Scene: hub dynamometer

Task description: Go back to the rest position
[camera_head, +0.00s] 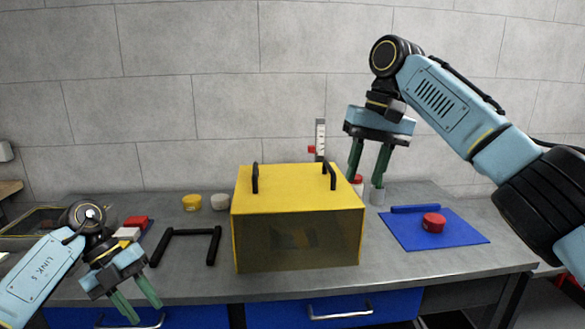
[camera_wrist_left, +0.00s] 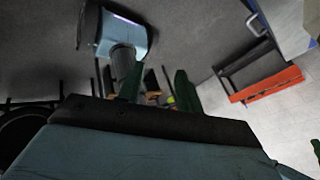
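My left gripper (camera_head: 136,301) is at the lower left in the head view, low in front of the table's front edge. Its two green fingers are apart with nothing between them. The fingers also show in the left wrist view (camera_wrist_left: 156,88), apart and empty. My right gripper (camera_head: 366,178) hangs from the arm at the upper right, above the back right of the yellow box (camera_head: 300,202). Its green fingers point down and are spread, with nothing held between them. The fingertips overlap small items behind the box in the picture; I cannot tell the distance.
The yellow box with black handles stands mid-table. A blue mat (camera_head: 460,233) with a red round part (camera_head: 434,222) lies right. A black U-shaped frame (camera_head: 185,233), yellow (camera_head: 192,202) and grey (camera_head: 220,201) pucks and red blocks (camera_head: 136,221) lie left. Blue drawers (camera_head: 280,315) are below.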

